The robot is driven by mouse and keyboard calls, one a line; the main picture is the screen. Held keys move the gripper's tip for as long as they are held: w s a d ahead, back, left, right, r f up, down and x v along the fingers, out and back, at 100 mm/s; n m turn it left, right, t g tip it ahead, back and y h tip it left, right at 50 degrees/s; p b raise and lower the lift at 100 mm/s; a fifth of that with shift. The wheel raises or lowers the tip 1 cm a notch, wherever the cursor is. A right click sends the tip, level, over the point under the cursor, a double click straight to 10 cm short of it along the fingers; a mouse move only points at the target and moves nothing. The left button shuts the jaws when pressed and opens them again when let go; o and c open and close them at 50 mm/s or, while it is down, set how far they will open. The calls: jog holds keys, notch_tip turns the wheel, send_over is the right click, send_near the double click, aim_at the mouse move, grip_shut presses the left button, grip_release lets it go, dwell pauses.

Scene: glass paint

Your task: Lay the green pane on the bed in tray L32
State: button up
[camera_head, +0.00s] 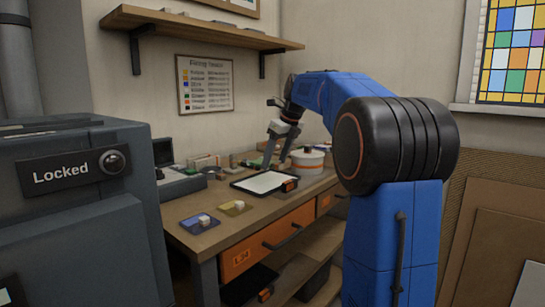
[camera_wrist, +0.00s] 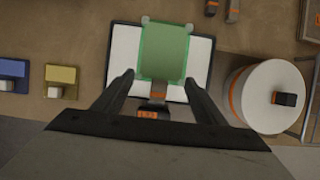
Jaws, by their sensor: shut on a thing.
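The green pane (camera_wrist: 165,50) is a flat translucent green sheet in the wrist view. My gripper (camera_wrist: 160,78) is shut on it, with one dark finger at each side of its near part. The pane lies across the white bed (camera_wrist: 121,55) of the dark-rimmed tray in that view; whether it touches the bed I cannot tell. In the head view the tray (camera_head: 234,185) lies on the bench with an orange tag at its near right corner. My gripper (camera_head: 278,154) is above the tray's far side there. The tray's label is not readable.
A white round pot (camera_head: 307,162) with an orange band stands right of the tray. Blue (camera_head: 195,225) and yellow (camera_head: 231,209) panes with pale blocks on them lie at the left front. Small items line the bench's back. A grey cabinet marked Locked (camera_head: 75,215) stands at left.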

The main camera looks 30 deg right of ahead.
aim_at(275, 185)
jog(key=shift+f, duration=3)
jog(key=shift+f, duration=0.1)
jog(key=o, duration=1.2)
jog(key=shift+r, duration=3.55)
